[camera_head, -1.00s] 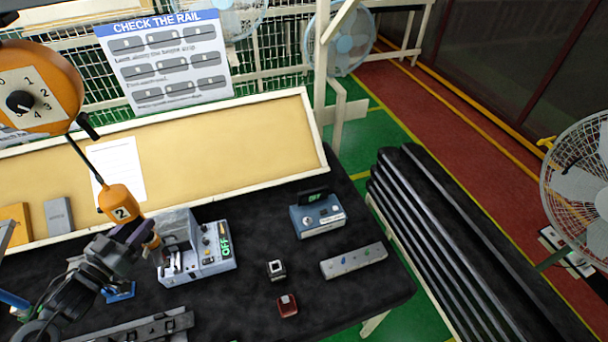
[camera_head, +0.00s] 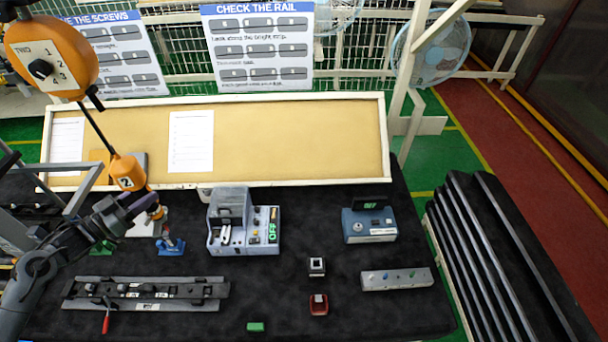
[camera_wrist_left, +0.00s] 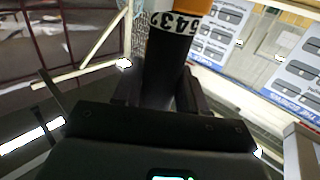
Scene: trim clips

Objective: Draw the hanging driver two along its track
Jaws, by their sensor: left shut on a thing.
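Driver two is an orange tool marked 2 (camera_head: 127,172). My left gripper (camera_head: 147,208) is shut on the driver's lower part, above the bench. In the left wrist view the driver's black shaft with a numbered white ring (camera_wrist_left: 172,70) stands between the two fingers, with orange above it. The overhead track is not clearly visible. My right gripper is not in view.
A dark bench (camera_head: 290,290) carries a grey device reading OFF (camera_head: 258,246), a blue box (camera_head: 368,226), a button strip (camera_head: 397,279) and a long rail fixture (camera_head: 145,293). A cream board (camera_head: 300,140) rises behind. A blue stand (camera_head: 170,247) is below the gripper.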

